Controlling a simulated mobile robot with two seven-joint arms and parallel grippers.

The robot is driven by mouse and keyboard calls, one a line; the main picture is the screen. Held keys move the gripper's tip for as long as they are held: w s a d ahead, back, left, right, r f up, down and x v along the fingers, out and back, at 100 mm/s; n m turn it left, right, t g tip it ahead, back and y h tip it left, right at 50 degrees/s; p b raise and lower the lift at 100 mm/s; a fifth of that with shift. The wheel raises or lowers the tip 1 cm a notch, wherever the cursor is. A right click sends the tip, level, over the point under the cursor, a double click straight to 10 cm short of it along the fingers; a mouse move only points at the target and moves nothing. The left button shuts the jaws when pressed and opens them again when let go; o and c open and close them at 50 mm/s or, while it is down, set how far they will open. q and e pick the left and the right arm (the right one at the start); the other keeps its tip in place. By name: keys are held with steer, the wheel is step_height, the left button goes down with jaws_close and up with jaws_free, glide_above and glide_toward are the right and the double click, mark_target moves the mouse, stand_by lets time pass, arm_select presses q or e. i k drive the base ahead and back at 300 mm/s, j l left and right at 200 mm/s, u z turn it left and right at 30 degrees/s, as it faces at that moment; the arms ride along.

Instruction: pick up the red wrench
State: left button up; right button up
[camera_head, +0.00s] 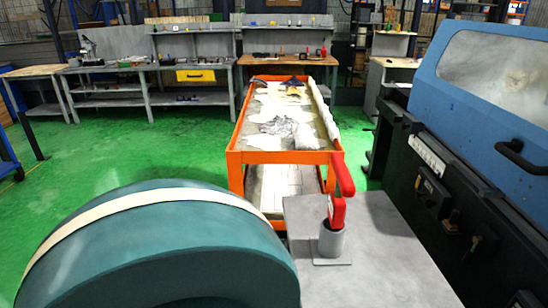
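The red wrench (338,205) stands upright in a short grey cylindrical holder (331,243). Its lower end is hidden inside the holder. Its upper end bends toward the camera and rises above the tabletop. The holder has a flat square base and sits on a grey table (385,265) at the lower centre right. Neither of my grippers is in view, and nothing touches the wrench.
A large teal rounded body with a cream band (170,250) fills the lower left, beside the table. An orange cart (283,157) with cloths stands behind. The black and blue grinder (480,90) bounds the right. Green floor (110,140) is open at left.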

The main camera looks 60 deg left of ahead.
mark_target(345, 187)
steer(key=u, duration=1.6)
steer(key=j+z, duration=0.5)
steer(key=j, duration=0.3)
steer(key=j+z, duration=0.5)
steer(key=j, duration=0.25)
steer(key=z, duration=1.55)
steer(key=i+l, duration=0.25)
steer(key=i, duration=0.15)
steer(key=j+u, duration=0.05)
